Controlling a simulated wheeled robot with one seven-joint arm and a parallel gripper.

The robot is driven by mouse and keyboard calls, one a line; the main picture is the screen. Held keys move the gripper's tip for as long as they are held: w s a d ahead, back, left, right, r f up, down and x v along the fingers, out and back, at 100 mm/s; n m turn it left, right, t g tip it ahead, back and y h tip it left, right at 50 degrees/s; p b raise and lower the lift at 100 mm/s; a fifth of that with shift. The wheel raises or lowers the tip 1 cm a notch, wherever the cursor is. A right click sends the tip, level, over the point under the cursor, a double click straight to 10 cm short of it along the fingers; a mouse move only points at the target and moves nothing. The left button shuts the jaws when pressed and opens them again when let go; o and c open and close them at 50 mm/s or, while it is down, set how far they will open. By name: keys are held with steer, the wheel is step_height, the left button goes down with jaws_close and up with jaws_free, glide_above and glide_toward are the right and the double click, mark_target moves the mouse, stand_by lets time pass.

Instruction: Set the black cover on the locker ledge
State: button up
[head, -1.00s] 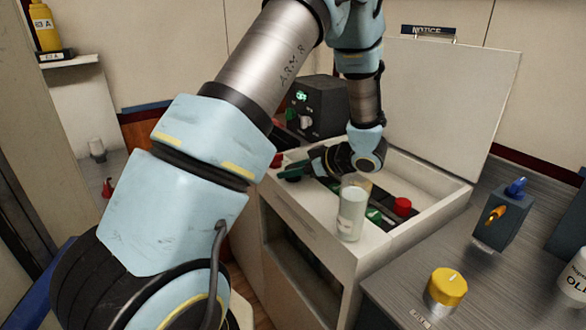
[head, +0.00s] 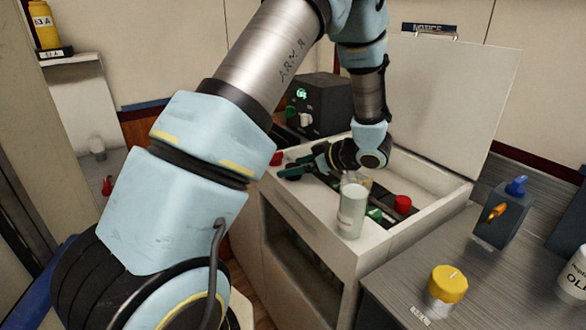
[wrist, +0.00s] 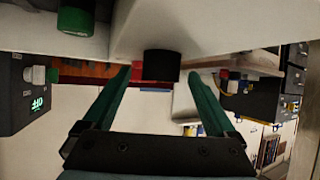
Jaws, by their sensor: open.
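A short black cylinder (wrist: 162,65), which looks like the black cover, shows in the wrist view between the fingertips and against a pale surface. My gripper (wrist: 159,73) is open, with one green finger on each side of it and a gap on both sides. In the head view my gripper (head: 302,164) is low over the open white cabinet, its green fingers pointing left. I cannot pick out the black cover there. A pale ledge (head: 78,61) at the upper left holds a yellow bottle (head: 44,25); I cannot tell whether it is the locker ledge.
The cabinet's raised lid (head: 455,90) stands behind my wrist. A translucent cup (head: 352,212) stands on the cabinet's front rim near a red knob (head: 402,204) and a green knob (head: 375,213). A dark box (head: 321,100) is behind. A yellow-capped jar (head: 447,288) stands on the right counter.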

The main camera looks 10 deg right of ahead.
steer(key=b+v, duration=0.1)
steer(key=v, duration=1)
steer(key=shift+f+b, duration=0.1)
steer(key=shift+b, duration=0.25)
steer(key=w+a+r+m+t+h, duration=0.25)
steer(key=w+a+m+h, duration=0.2)
steer(key=w+h, duration=0.55)
steer(key=s+a+f+m+g, duration=0.2)
steer(key=s+a+m+g, duration=0.1)
steer(key=s+a, duration=0.6)
steer(key=s+a+f+m+g, duration=0.3)
steer(key=s+a+g, duration=0.3)
steer(key=s+a, duration=0.3)
steer(key=shift+s+a+y, duration=0.25)
steer(key=shift+s+y, duration=0.15)
steer(key=shift+s, duration=0.35)
